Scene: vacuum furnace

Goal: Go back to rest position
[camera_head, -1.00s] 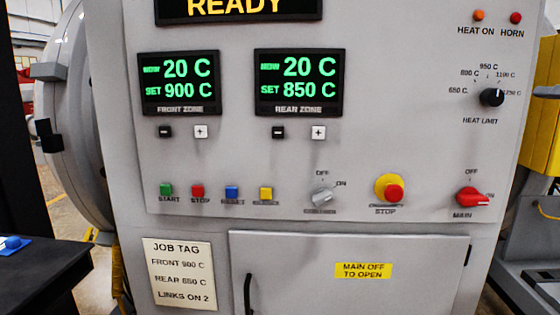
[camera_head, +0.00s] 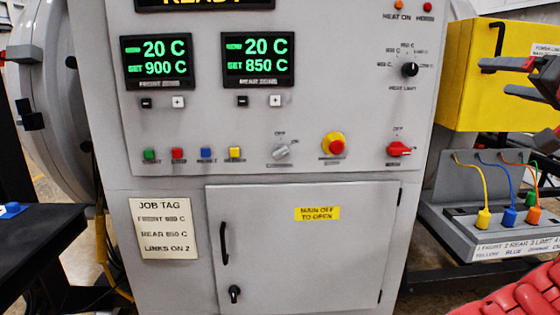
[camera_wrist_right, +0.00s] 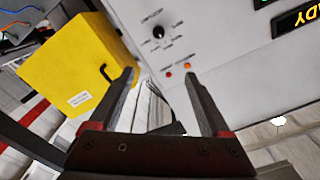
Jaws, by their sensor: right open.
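My right gripper (camera_head: 540,76) comes in at the right edge of the head view, in front of the yellow box. Its two dark fingers also show in the right wrist view (camera_wrist_right: 160,98). They are spread apart with nothing between them. It is apart from the grey furnace control panel (camera_head: 310,120). My left gripper is not in view. Part of my red arm shows at the lower right of the head view.
The furnace cabinet door (camera_head: 300,250) is closed. A yellow box (camera_head: 470,90) hangs to the right, above a grey stand (camera_head: 450,185) with coloured plugs and cables. A black table (camera_head: 40,240) is at the left edge.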

